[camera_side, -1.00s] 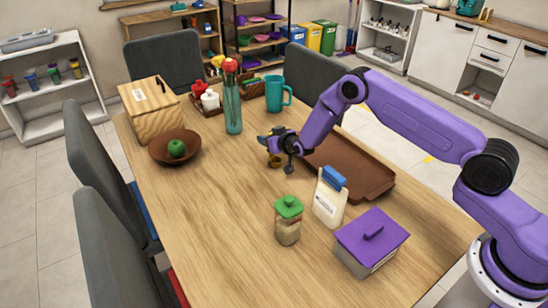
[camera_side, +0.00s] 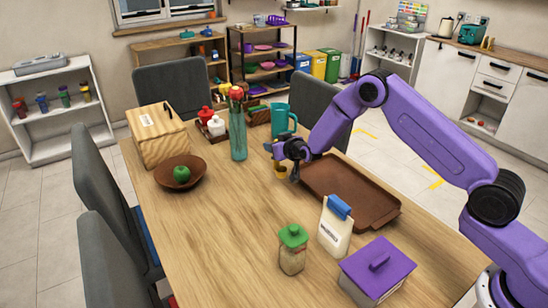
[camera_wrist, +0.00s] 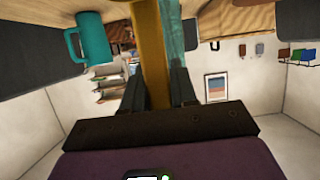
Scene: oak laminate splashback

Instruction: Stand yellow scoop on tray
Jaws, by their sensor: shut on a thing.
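My gripper (camera_side: 287,163) is shut on the yellow scoop and holds it beside the left end of the brown tray (camera_side: 388,219). In the side view only a small yellow part of the scoop (camera_side: 279,172) shows under the gripper; the rest is hidden. In the wrist view the scoop (camera_wrist: 151,50) is a long yellow-brown bar between my two dark fingers (camera_wrist: 157,88), running off the top edge. Its lower end is out of that view. The tray's visible floor is empty. I cannot tell the exact gap between scoop and table.
A teal mug (camera_side: 281,120) and a vase with red flowers (camera_side: 238,135) stand just behind my gripper. A blue-topped bag (camera_side: 334,232), green-lidded jar (camera_side: 292,256) and purple-lidded box (camera_side: 376,270) stand in front of the tray.

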